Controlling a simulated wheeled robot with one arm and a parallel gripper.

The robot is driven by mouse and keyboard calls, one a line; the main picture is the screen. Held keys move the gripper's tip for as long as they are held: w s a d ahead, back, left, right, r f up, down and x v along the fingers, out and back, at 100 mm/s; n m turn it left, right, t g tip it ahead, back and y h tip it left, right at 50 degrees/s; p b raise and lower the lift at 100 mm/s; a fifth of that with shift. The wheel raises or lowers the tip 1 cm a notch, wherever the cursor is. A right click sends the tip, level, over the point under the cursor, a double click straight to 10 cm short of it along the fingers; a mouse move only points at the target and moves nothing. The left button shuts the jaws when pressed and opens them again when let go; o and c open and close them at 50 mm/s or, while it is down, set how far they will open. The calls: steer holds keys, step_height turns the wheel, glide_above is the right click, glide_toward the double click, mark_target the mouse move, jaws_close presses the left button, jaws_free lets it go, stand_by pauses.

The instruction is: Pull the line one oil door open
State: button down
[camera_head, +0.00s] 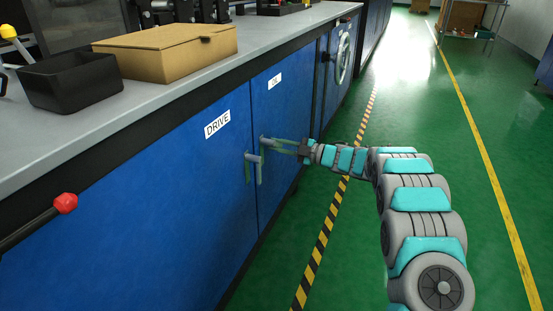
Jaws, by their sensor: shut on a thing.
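The oil door (285,115) is a blue cabinet panel with a small white label (274,83) near its top. It looks flush with the cabinet front. Its upright handle (260,172) is at the left edge, close beside the handle of the DRIVE door (248,170). My gripper (264,144) reaches in from the right, its fingers shut on the upper part of the oil door handle. The fingers partly cover the handle, so the exact contact is hard to see.
The blue DRIVE door (190,165) stands left of the oil door. A handwheel (343,58) sits further right on the cabinet front. A cardboard box (165,52) and a black bin (70,82) stand on the grey worktop. Green floor before the doors is clear, with a striped line (325,235).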

steer(key=n+b, duration=0.2)
steer(key=b, duration=0.1)
steer(key=shift+w+d+r+n, duration=0.1)
steer(key=shift+w+r+n, duration=0.1)
steer(key=shift+w+n, duration=0.1)
steer(key=n+b, duration=0.1)
steer(key=r+n+b, duration=0.1)
steer(key=n, duration=0.1)
steer(key=shift+w+r+b, duration=0.1)
steer(key=shift+r+b, duration=0.2)
steer(key=shift+b, duration=0.1)
steer(key=shift+r+n+b, duration=0.2)
steer(key=shift+n+b, duration=0.1)
steer(key=shift+r, duration=0.1)
